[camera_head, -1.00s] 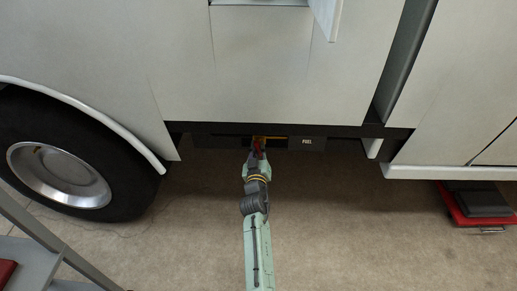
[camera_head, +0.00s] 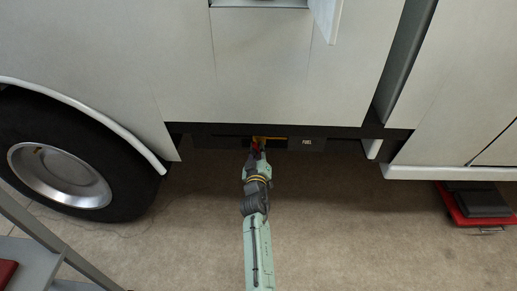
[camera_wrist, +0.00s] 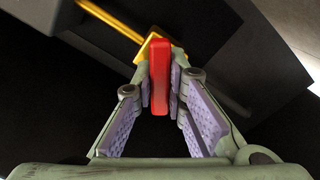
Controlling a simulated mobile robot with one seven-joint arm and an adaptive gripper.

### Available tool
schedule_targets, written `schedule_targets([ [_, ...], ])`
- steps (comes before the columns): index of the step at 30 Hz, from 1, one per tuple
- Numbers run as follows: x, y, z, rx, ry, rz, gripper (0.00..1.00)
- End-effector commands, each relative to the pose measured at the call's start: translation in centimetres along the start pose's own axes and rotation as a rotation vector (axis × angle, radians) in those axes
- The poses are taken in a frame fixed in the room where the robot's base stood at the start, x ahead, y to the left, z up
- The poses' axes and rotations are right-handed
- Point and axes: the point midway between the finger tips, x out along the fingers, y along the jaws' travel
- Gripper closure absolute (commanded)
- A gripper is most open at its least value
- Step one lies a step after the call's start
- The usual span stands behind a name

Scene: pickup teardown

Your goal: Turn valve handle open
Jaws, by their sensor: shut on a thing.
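The red valve handle (camera_wrist: 159,77) stands upright in the middle of the wrist view, in front of a yellow valve body (camera_wrist: 152,47) with a yellow pipe (camera_wrist: 112,20) running to the upper left. My gripper (camera_wrist: 160,85) is shut on the red handle, one purple-padded finger on each side of it. In the head view my gripper (camera_head: 257,149) reaches under the vehicle's lower edge to the valve. The handle is small and mostly hidden by my gripper there.
A dark panel marked FUEL (camera_head: 307,142) lies just right of the valve under the white vehicle body (camera_head: 270,85). A wheel (camera_head: 65,170) stands at left, and a red item (camera_head: 475,208) lies on the floor at right. The floor around my arm is clear.

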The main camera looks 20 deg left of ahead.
Motion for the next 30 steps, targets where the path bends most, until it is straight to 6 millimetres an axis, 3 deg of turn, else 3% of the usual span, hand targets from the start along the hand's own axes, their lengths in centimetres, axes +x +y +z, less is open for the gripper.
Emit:
schedule_targets([
  [18, -0.02, -0.04, -0.02, -0.585, 0.000, 0.000, 1.00],
  [30, -0.02, -0.13, 0.04, -0.868, 0.000, -0.001, 1.00],
])
